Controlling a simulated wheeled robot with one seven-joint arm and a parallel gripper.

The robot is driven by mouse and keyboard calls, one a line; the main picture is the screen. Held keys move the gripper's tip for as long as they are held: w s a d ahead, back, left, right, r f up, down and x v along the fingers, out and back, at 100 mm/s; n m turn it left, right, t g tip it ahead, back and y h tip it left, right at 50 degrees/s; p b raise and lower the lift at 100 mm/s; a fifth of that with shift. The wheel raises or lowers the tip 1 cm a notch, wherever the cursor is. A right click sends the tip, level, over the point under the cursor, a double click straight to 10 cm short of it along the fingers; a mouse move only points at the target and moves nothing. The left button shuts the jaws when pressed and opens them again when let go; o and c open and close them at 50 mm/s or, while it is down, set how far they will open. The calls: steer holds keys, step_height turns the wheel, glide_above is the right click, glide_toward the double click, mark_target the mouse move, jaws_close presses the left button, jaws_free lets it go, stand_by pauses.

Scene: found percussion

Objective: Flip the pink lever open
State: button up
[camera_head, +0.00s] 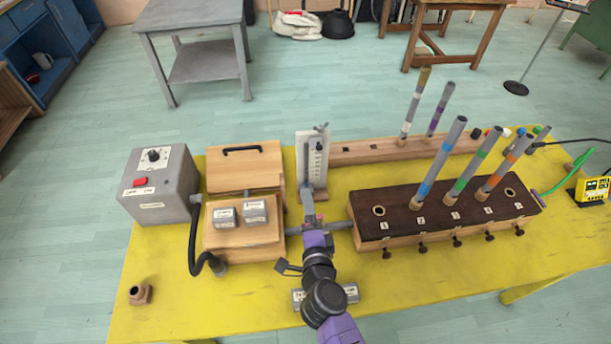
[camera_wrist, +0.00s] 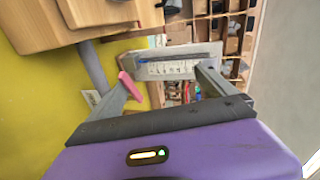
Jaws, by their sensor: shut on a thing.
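The pink lever (camera_wrist: 131,86) shows in the wrist view as a short pink bar against the left finger of my gripper (camera_wrist: 168,78). In the head view only a small bit of pink (camera_head: 320,216) shows beside my gripper (camera_head: 309,208), near a grey pipe between the wooden box and the dark-topped block. My gripper is shut on the pink lever, though its fingers look apart in the wrist view and the contact is not clear. My wrist hides the lever's base.
The white gauge board (camera_head: 313,160) stands just beyond my gripper. The wooden box (camera_head: 243,236) is on the left, the dark-topped block (camera_head: 400,218) with upright tubes on the right. A grey blower box (camera_head: 160,185) with a hose stands on the yellow table (camera_head: 190,312); the front left is mostly clear.

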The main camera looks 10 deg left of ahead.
steer(key=shift+d+r, duration=0.1)
steer(key=shift+r, duration=0.5)
steer(key=shift+c, duration=0.3)
steer(key=shift+s+d, duration=0.3)
steer(key=shift+s, duration=0.2)
steer(key=shift+s+d, duration=0.25)
steer(key=shift+s, duration=0.2)
steer(key=shift+c, duration=1.1)
steer(key=shift+s+d, duration=0.15)
steer(key=shift+s, duration=0.05)
steer(key=c, duration=0.5)
steer(key=shift+o, duration=0.2)
steer(key=shift+s+d+f, duration=0.2)
steer(key=shift+s+d, duration=0.7)
steer(key=shift+s, duration=0.25)
steer(key=shift+s+d+f, duration=0.15)
steer(key=shift+s+d, duration=0.75)
steer(key=shift+s, duration=0.2)
